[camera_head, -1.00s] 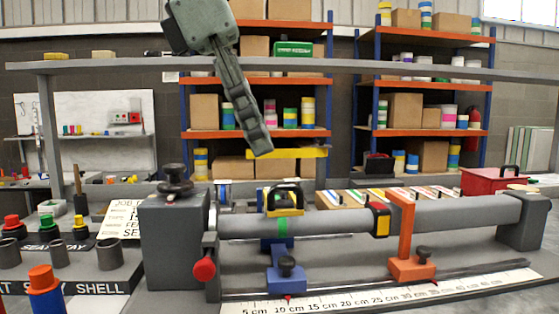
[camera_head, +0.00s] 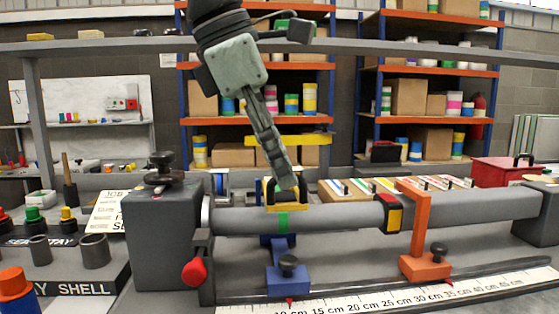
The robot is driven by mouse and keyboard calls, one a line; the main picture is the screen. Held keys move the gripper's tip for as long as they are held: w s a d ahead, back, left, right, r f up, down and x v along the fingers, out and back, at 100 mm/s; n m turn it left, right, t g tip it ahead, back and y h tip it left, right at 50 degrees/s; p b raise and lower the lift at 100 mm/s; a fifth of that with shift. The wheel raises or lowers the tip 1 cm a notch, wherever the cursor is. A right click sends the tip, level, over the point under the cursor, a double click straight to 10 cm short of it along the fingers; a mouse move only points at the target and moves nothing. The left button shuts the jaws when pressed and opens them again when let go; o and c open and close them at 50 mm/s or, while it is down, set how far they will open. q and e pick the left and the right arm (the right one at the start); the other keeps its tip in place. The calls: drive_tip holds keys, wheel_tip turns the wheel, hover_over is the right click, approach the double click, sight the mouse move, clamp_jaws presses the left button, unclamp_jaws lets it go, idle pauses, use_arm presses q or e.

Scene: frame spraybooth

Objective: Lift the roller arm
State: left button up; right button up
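A yellow bracket with a black handle (camera_head: 270,195) sits on the grey tube (camera_head: 340,216), above a green band and a blue stand (camera_head: 288,278). It looks like the roller arm, though I cannot be sure. My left gripper (camera_head: 287,186) comes down from above with its fingers pointing down. The fingertips overlap the black handle in the picture and hide part of it. The fingers show nearly edge-on, so I cannot tell whether they are open, or whether they touch the handle. My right gripper is not in view.
An orange stand (camera_head: 424,268) and a red, black and yellow collar (camera_head: 390,214) are to the right along the tube. A grey block with a black knob (camera_head: 162,235) stands left. A yellow bar (camera_head: 318,138) shows behind. A grey rail (camera_head: 120,46) crosses above.

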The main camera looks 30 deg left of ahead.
use_arm(q)
drive_tip(key=shift+f, duration=0.1)
clamp_jaws()
idle(0.3)
drive_tip(key=shift+a+r, duration=0.1)
drive_tip(key=shift+r, duration=0.1)
